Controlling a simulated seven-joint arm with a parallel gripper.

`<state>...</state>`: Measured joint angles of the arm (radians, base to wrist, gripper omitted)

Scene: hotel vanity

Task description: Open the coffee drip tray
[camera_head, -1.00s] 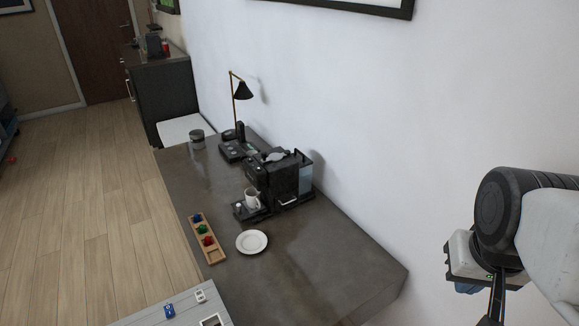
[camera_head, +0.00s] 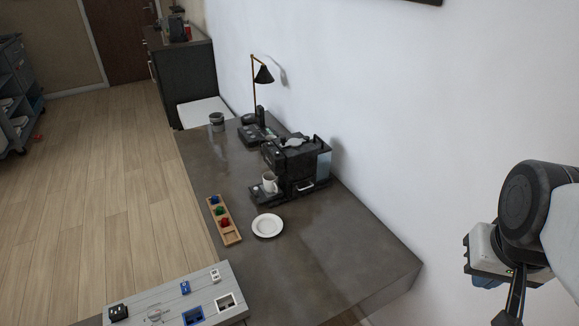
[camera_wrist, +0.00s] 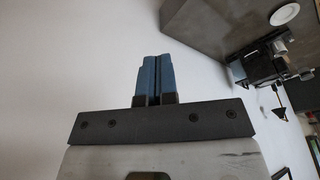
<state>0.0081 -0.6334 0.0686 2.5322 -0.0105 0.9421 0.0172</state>
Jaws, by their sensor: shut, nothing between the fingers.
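The black coffee machine (camera_head: 300,162) stands on the dark vanity top near the white wall. Its drip tray (camera_head: 262,192) sticks out at the machine's lower front, and a white cup (camera_head: 269,182) stands on it. The machine also shows sideways in the wrist view (camera_wrist: 262,66), at the right. My gripper (camera_wrist: 155,60) has its two blue fingers together with nothing between them. In the head view my gripper is at the far right, well apart from the machine, and its fingers are hardly visible there.
A white plate (camera_head: 267,225) and a wooden tray (camera_head: 231,236) with several coloured capsules lie before the machine. A lamp (camera_head: 262,75), phone (camera_head: 260,117) and jar (camera_head: 217,121) stand behind. A grey panel (camera_head: 170,292) is at the bottom left. The counter's right end is bare.

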